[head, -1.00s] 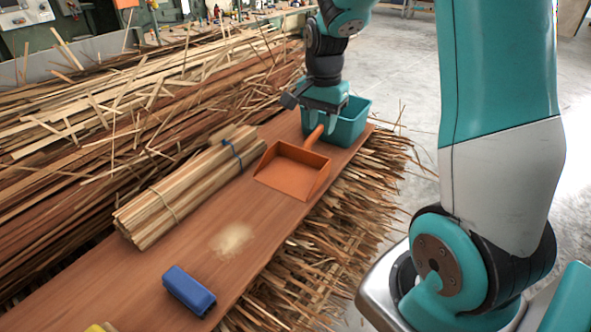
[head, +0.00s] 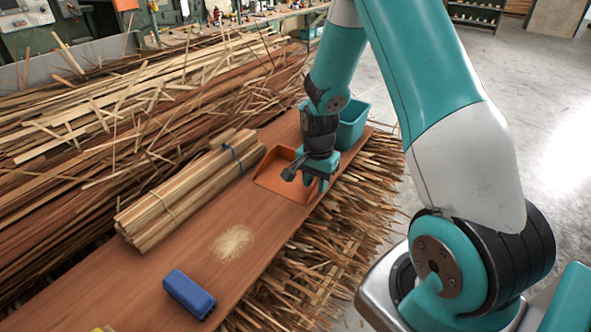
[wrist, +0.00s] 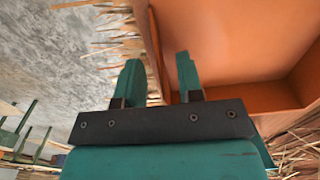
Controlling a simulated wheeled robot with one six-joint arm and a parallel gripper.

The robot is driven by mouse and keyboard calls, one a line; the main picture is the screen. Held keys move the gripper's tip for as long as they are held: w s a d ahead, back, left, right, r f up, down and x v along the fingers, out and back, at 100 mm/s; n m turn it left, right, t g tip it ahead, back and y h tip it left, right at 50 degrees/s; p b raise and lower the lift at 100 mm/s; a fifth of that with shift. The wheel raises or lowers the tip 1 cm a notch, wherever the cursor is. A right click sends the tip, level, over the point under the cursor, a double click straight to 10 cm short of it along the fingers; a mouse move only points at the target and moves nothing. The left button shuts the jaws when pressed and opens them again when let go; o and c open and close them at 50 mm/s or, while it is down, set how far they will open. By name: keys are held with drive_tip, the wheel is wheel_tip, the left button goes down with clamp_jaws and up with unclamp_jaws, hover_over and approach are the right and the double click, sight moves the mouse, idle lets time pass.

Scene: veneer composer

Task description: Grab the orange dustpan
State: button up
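The orange dustpan (head: 274,172) lies on the brown board, beside the teal bin. My gripper (head: 317,190) is over the dustpan's right side in the head view and hides that side and the handle. In the wrist view the dustpan (wrist: 235,45) fills the upper right. There my gripper's two teal fingers (wrist: 158,72) are spread apart. A side edge of the dustpan and the board's edge run near the gap between them. I cannot tell whether the fingers touch the dustpan or how high they are above it.
A teal bin (head: 352,124) stands behind my gripper. A tied bundle of wood strips (head: 185,190) lies left of the dustpan. A sawdust pile (head: 232,242) and a blue block-like object (head: 189,294) are nearer on the board (head: 150,285). Loose veneer strips surround the board.

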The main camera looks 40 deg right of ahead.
drive_tip(key=shift+f, duration=0.65)
clamp_jaws()
drive_tip(key=shift+r, duration=0.15)
